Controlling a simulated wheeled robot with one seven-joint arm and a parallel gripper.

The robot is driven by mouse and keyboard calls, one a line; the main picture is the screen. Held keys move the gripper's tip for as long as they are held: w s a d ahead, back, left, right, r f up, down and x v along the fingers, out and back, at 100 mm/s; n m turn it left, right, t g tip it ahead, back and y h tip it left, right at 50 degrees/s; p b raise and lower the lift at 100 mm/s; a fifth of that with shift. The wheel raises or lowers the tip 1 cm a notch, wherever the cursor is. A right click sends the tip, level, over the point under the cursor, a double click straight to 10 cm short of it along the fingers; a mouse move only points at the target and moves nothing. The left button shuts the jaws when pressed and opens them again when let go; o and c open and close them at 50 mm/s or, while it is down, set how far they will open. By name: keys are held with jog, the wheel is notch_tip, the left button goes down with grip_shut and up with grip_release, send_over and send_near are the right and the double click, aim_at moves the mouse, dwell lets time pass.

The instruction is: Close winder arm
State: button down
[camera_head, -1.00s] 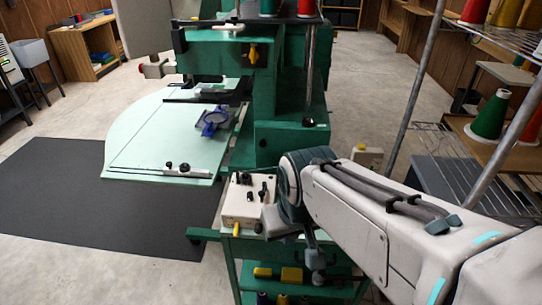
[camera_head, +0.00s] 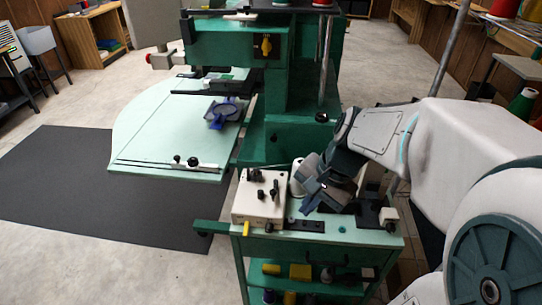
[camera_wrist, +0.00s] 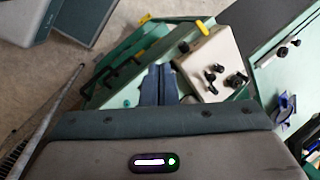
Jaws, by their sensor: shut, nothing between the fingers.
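The winder (camera_head: 260,197) is a cream box with black knobs and a small black upright arm (camera_head: 275,188) on its top. It sits on the left part of the green cart top. It also shows in the wrist view (camera_wrist: 206,62), right of my fingers. My gripper (camera_head: 308,207) is shut and empty, pointing down over the cart top just right of the winder. In the wrist view my gripper (camera_wrist: 159,68) shows its two blue-grey fingers together. I cannot tell whether they touch anything. A white spool (camera_head: 297,178) stands behind, partly hidden by my gripper.
A green machine (camera_head: 270,130) stands behind the cart, with a pale green table (camera_head: 165,140) to its left. A yellow lever (camera_head: 246,229) sticks out at the cart's front. A wire shelf with thread cones (camera_head: 510,30) is at the right.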

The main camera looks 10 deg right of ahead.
jog(key=w+d+f+m+t+y, duration=0.2)
jog(key=w+d+m+y, duration=0.2)
jog(key=w+d+m, duration=0.4)
jog(key=w+m, duration=0.2)
jog(key=m, duration=0.3)
jog(key=shift+d+f+m, duration=0.15)
jog(key=shift+d+m, duration=0.1)
jog(key=shift+m, duration=0.15)
send_near(275, 195)
notch_tip(275, 195, down, 4)
jog(key=shift+w+a+f+p, duration=0.3)
jog(key=shift+w+a, duration=0.25)
jog(key=shift+a, duration=0.2)
jog(key=shift+w+a+f+p, duration=0.25)
jog(key=shift+w+a, duration=0.3)
jog(key=shift+a, duration=0.15)
jog(key=shift+t, duration=0.3)
